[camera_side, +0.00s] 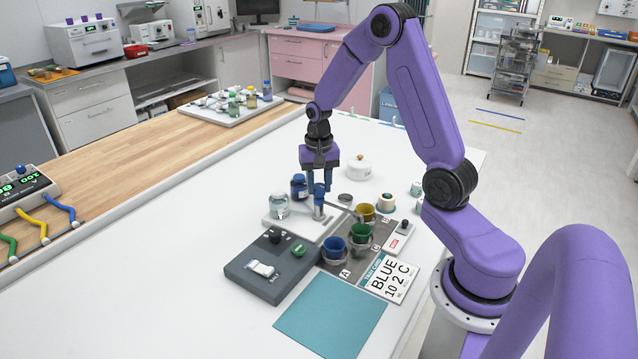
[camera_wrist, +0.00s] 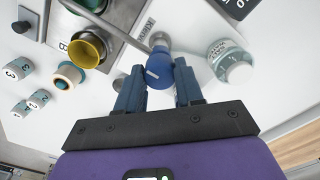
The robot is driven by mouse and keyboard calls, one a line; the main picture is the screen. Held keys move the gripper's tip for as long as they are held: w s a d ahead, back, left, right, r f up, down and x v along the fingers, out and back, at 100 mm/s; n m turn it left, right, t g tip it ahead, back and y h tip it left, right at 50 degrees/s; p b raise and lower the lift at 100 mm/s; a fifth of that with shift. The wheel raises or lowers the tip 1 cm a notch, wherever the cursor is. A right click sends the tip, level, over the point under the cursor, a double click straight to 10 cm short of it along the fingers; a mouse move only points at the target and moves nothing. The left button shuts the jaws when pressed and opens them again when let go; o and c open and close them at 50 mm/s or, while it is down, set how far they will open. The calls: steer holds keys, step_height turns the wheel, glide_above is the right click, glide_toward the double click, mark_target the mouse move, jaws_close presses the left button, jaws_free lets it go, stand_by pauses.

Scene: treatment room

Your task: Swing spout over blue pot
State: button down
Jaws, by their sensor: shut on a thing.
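In the side view, my gripper (camera_side: 319,186) points down with its fingers around the upright blue spout knob (camera_side: 319,203). The wrist view shows both fingertips (camera_wrist: 159,75) against the sides of this knob (camera_wrist: 134,78). A thin grey spout (camera_side: 343,208) runs right from the post toward the yellow pot (camera_side: 365,212) and green pot (camera_side: 361,232); the wrist view shows it (camera_wrist: 128,40) ending near them, exact spot unclear. The blue pot (camera_side: 334,246) stands nearest the camera beside label A, apart from the spout. A card (camera_side: 388,277) reads BLUE 10 2 C.
A clear jar (camera_side: 279,207) and a blue bottle (camera_side: 298,187) stand close left of my gripper.

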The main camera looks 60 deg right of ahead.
steer(key=shift+m, duration=0.4)
steer(key=m, duration=0.3)
steer(key=shift+m, duration=2)
steer(key=c, duration=0.7)
jaws_free()
step_height(320, 180, up, 18)
steer(key=shift+f, duration=0.25)
